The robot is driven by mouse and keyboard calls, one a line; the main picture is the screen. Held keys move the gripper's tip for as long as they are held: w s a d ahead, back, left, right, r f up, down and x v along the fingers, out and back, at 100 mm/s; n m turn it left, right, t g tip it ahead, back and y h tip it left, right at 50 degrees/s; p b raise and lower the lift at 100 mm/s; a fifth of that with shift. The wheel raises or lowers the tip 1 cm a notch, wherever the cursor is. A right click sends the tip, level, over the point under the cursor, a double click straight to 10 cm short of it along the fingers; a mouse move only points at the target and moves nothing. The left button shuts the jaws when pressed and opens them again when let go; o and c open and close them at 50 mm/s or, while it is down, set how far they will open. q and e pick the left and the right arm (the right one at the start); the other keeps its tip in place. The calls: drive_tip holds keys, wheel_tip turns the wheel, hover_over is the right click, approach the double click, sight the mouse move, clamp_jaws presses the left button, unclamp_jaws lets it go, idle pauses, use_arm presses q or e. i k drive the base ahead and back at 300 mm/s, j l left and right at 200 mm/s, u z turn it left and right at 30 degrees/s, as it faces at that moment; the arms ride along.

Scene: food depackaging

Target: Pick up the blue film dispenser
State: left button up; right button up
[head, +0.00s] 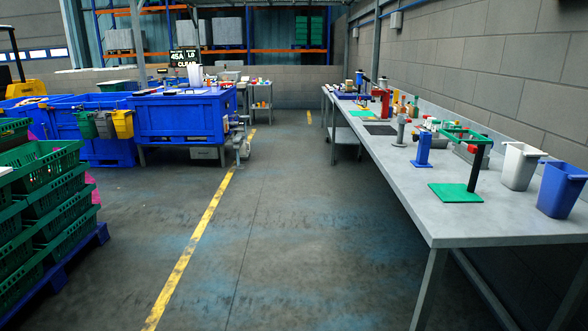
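A blue upright device on a flat blue base (422,152) stands on the grey workbench (520,226) at the right. Its shape is too small to tell for certain whether it is the film dispenser. Another blue item (345,96) lies farther back on the same bench, near a blue upright piece (359,78); these are also too small to identify. Neither of my grippers shows in the head view.
A green-based stand (455,192), a grey bin (520,165) and a blue bin (560,188) are at the bench's near end. Green crates (45,200) are stacked at left. A large blue container (180,117) stands farther back. The middle floor (270,220) is clear.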

sight(359, 82)
drive_tip(key=i, duration=1.95)
drive_tip(key=i+l+z, duration=0.1)
drive_tip(key=i, duration=1.9)
drive_tip(key=i+j+z, duration=0.15)
drive_tip(key=i, duration=1.85)
drive_tip(key=i+l+z, duration=0.1)
drive_tip(key=i+z, duration=0.15)
drive_tip(key=i, duration=0.3)
drive_tip(key=i+z, duration=0.2)
drive_tip(key=i, duration=0.35)
drive_tip(key=i+j+z, duration=0.25)
drive_tip(key=i, duration=0.3)
drive_tip(key=i+j+z, duration=0.25)
drive_tip(key=i, duration=0.3)
drive_tip(key=l, duration=0.1)
